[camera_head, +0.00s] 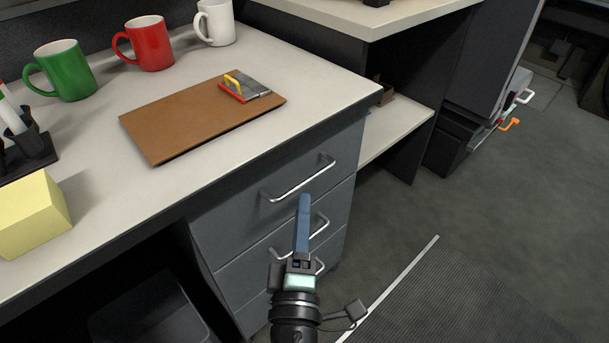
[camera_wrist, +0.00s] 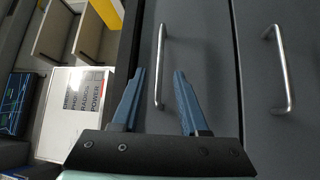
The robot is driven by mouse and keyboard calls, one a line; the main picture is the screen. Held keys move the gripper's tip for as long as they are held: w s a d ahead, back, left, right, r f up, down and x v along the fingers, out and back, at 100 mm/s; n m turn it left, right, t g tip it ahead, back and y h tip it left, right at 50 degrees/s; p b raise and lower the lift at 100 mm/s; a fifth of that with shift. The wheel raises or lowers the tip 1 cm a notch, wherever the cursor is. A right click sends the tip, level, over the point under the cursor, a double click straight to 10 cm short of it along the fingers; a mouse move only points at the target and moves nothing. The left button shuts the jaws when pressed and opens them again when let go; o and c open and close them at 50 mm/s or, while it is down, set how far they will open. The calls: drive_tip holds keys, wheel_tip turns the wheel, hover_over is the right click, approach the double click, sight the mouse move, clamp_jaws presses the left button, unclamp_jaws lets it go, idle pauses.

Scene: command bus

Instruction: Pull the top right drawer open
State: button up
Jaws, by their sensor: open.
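The top right drawer (camera_head: 275,176) is a dark grey front under the desk top, and it looks shut. Its silver bar handle (camera_head: 299,181) runs across it. My gripper (camera_head: 304,199) is in front of the drawers, its blue fingers reaching up to just below this handle in the head view. In the wrist view the gripper (camera_wrist: 160,74) is open and empty. The nearer handle (camera_wrist: 161,60) shows upright between the two fingers, with no visible contact; the depth between tips and bar is hard to tell. Another drawer's handle (camera_wrist: 283,70) is to the right.
Lower drawers sit beneath, their handles partly behind my gripper. The desk top (camera_head: 225,160) holds a brown board (camera_head: 190,125), a green mug (camera_head: 62,70), a red mug (camera_head: 149,44), a white mug (camera_head: 216,22) and a yellow block (camera_head: 32,212). Open floor (camera_head: 480,210) lies to the right.

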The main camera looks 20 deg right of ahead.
sight(305, 181)
drive_tip(key=p+x, duration=0.1)
drive_tip(key=x, duration=0.6)
drive_tip(key=shift+s, duration=0.1)
clamp_jaws()
idle(1.3)
